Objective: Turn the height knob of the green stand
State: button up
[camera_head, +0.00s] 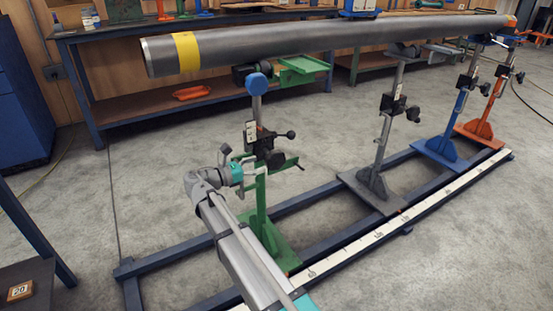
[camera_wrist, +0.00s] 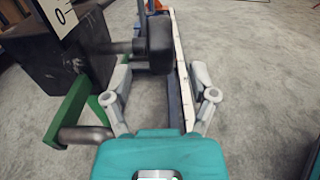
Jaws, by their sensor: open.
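The green stand (camera_head: 261,205) has a green foot and post, with a black clamp block on its upper part. A dark round knob (camera_head: 275,159) sits low on that block, close to my gripper's fingers. In the wrist view a black knob (camera_wrist: 160,46) on a short shaft stands out from the dark block (camera_wrist: 75,60), just ahead of and between my fingertips. My gripper (camera_wrist: 160,76) is open, with a finger on each side and nothing held. It also shows in the head view (camera_head: 252,168), left of the stand's post. Whether a fingertip touches the knob cannot be told.
A green bracket (camera_wrist: 66,115) and a metal rod (camera_wrist: 80,136) lie close left of my gripper. The long grey pipe (camera_head: 330,38) runs above. Grey (camera_head: 380,170), blue (camera_head: 445,140) and orange (camera_head: 487,115) stands follow along the floor rails.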

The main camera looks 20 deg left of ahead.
aim_at(275, 158)
jog(key=shift+x, duration=3.4)
grip_shut()
